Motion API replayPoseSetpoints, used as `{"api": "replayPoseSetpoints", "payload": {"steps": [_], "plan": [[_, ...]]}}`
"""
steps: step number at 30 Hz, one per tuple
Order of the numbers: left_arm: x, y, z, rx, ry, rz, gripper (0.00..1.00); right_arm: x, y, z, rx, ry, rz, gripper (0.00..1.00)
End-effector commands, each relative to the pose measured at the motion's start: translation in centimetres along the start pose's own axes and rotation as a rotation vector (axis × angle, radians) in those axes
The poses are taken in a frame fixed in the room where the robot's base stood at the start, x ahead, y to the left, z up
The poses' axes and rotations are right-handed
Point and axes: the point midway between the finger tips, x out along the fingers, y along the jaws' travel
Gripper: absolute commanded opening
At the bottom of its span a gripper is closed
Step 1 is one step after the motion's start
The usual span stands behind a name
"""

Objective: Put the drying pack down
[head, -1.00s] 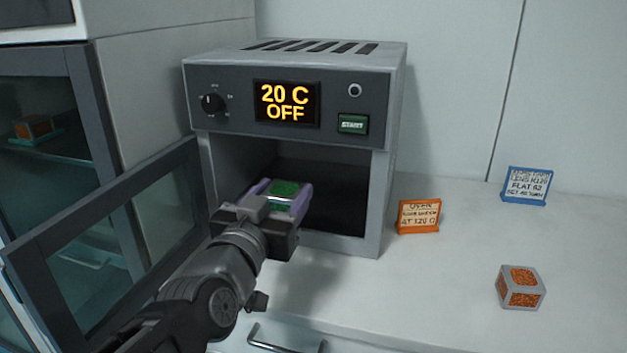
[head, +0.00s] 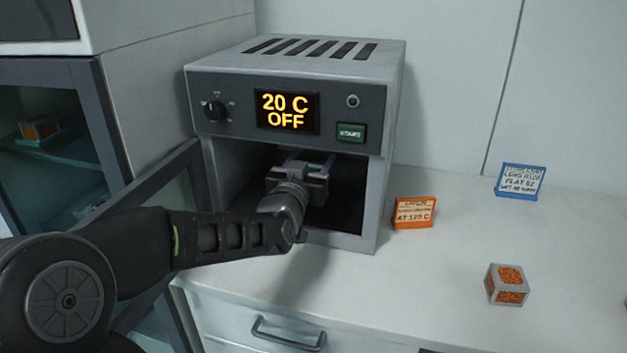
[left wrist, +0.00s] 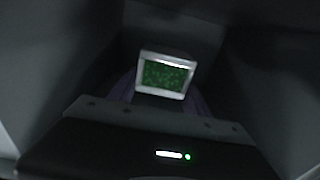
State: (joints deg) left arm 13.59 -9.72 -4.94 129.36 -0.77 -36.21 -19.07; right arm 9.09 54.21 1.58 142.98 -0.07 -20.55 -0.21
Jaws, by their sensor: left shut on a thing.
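My left gripper (head: 300,172) reaches through the open front of the oven (head: 384,150) and is inside its dark chamber. It is shut on the drying pack (left wrist: 166,75), a pale-framed block with a green speckled face that shows in the left wrist view, between the purple fingers. In the head view the gripper body hides nearly all of the pack. I cannot tell whether the pack touches the chamber floor. The oven display reads 20 C OFF. My right gripper is not in view.
The oven's glass door (head: 190,185) stands open on the left, behind my left arm. An orange sign (head: 414,213), a blue sign (head: 520,181) and an orange-speckled block (head: 507,285) are on the counter. Another orange block (head: 40,128) sits in the left cabinet.

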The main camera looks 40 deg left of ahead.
Motion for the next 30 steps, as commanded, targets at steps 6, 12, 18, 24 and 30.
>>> {"api": "replayPoseSetpoints", "payload": {"steps": [6,12,18,24,30], "plan": [[0.0,0.0,0.0,0.0,0.001,0.0,0.1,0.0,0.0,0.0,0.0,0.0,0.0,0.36],[0.0,0.0,1.0,0.002,-0.002,0.001,0.1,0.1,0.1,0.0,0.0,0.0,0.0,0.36],[0.0,0.0,4.2,0.002,-0.004,0.0,0.1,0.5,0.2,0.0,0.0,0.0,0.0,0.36],[0.4,0.0,5.0,0.001,0.001,0.0,0.1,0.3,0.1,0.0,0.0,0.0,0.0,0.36],[0.3,0.0,5.0,0.001,0.001,0.0,0.1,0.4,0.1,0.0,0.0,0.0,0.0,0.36]]}}
